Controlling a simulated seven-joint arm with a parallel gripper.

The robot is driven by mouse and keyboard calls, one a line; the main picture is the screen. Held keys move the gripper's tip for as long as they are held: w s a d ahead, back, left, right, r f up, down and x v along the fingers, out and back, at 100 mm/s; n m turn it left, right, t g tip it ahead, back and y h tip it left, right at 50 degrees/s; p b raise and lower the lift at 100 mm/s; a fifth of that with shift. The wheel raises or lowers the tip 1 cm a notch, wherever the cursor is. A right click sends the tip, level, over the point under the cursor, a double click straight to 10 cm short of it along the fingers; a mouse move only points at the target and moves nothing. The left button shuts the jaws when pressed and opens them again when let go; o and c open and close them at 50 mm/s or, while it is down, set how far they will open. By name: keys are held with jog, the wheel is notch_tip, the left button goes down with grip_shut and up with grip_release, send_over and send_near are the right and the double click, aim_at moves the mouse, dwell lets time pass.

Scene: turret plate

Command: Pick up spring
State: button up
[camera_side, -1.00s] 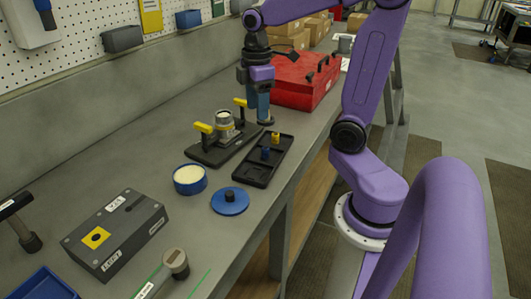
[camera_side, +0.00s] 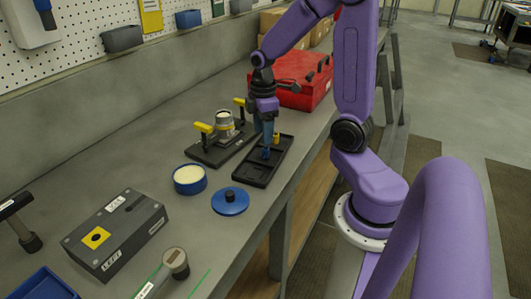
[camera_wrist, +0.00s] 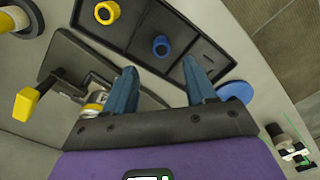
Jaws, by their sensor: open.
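A black compartment tray (camera_side: 250,176) holds a small blue ring-shaped part (camera_wrist: 161,46) and a small yellow ring-shaped part (camera_wrist: 107,12). Both parts stand in separate compartments, and I cannot tell from their look which one is the spring. My gripper (camera_side: 268,145) points down over the tray, close to the blue part, with the yellow part just behind it. In the wrist view my gripper's blue fingers (camera_wrist: 160,72) are apart with nothing between their tips. The blue part shows just beyond the gap, and whether a finger touches it cannot be told.
A black fixture plate (camera_side: 205,154) with yellow-handled clamps (camera_wrist: 27,103) lies left of the tray. A blue tub (camera_side: 190,188) and a blue lid (camera_side: 230,201) sit nearer. A red toolbox (camera_side: 300,82) stands behind.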

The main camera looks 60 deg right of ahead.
aim_at(266, 148)
jog(key=f, duration=0.5)
jog(key=shift+s+d, duration=0.15)
jog(key=shift+s, duration=0.25)
jog(key=shift+w+f, duration=0.1)
jog(key=shift+f, duration=0.7)
jog(key=shift+c, duration=0.4)
grip_shut()
